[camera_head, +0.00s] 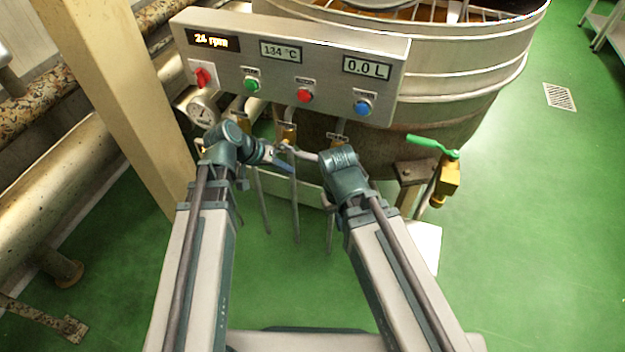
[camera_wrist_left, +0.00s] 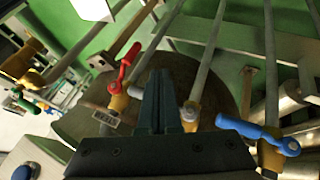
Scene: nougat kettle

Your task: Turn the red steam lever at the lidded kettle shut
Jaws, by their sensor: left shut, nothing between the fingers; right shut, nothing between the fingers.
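In the left wrist view a red lever (camera_wrist_left: 126,62) sits on a brass valve, its handle lying roughly along the pipe. My left gripper shows its shut fingers (camera_wrist_left: 160,98) in that view, empty, apart from the red lever and to its right. In the head view my left gripper (camera_head: 262,153) is below the control panel (camera_head: 290,65), near the valves. My right gripper (camera_head: 342,160) is to its right, shut, its fingertips mostly hidden. In the head view the red lever is not visible; my right wrist seems to cover it. The kettle (camera_head: 470,75) stands behind; its top is partly cut off.
A blue lever (camera_wrist_left: 255,130) and a brass valve (camera_wrist_left: 190,112) are close by on the right in the wrist view. A green lever (camera_head: 432,146) sits on a valve at the kettle's right. A beam (camera_head: 115,95) and pipes stand left.

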